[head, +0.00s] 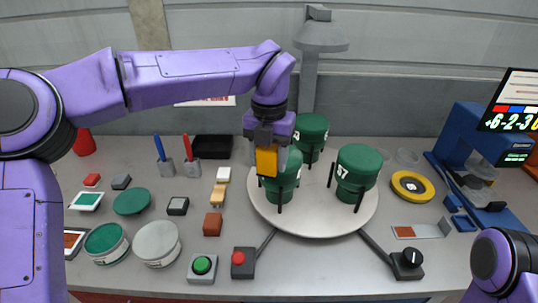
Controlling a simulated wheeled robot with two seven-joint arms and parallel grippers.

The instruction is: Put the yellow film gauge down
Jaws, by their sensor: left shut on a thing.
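The yellow film gauge (266,161) is a small yellow-orange block. My left gripper (268,140) points down and is shut on it. The gauge is in front of a green cylinder (286,180) on the round light turntable (290,222); I cannot tell whether they touch. Part of that cylinder is hidden behind the gauge and gripper. Two more green cylinders stand on the turntable, one at the back (312,128) and one at the right (357,170). Only a link of my right arm shows at the lower right; its gripper is out of view.
A yellow ring (412,187) lies right of the turntable. A blue device (470,150) stands farther right. Green (202,265) and red (239,259) buttons are in front. Small blocks (213,223), round tins (157,242) and a black tray (212,147) crowd the left.

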